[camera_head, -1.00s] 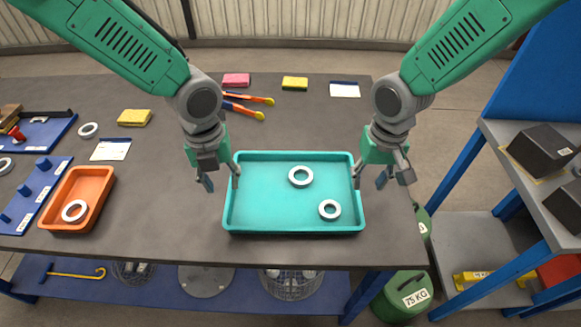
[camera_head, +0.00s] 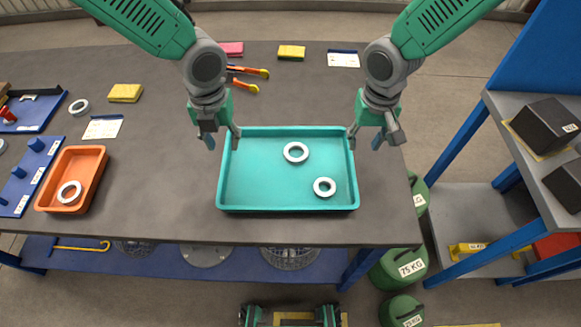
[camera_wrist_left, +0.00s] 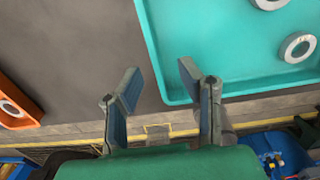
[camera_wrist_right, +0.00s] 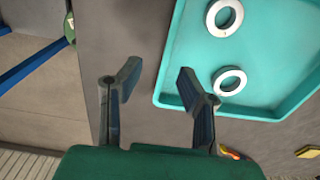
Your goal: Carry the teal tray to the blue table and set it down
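The teal tray (camera_head: 288,206) lies flat on the dark grey tabletop with two white rings (camera_head: 296,152) (camera_head: 324,187) inside. My left gripper (camera_head: 222,139) is open at its left rim, towards the back corner in the head view. In the left wrist view, the fingertips (camera_wrist_left: 158,73) appear on either side of the tray's rim. My right gripper (camera_head: 364,141) is open at the right rim; its fingertips (camera_wrist_right: 157,74) also appear on either side of the rim in the right wrist view. I cannot tell whether the fingers touch it. No blue tabletop is clearly visible.
A blue-framed rack (camera_head: 531,241) with grey shelves and dark blocks stands at right. Green weights (camera_head: 403,266) are on the floor between. An orange tray (camera_head: 101,158) with a ring, and blue holders (camera_head: 37,169), are at left. Sponges and pliers lie behind the tray.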

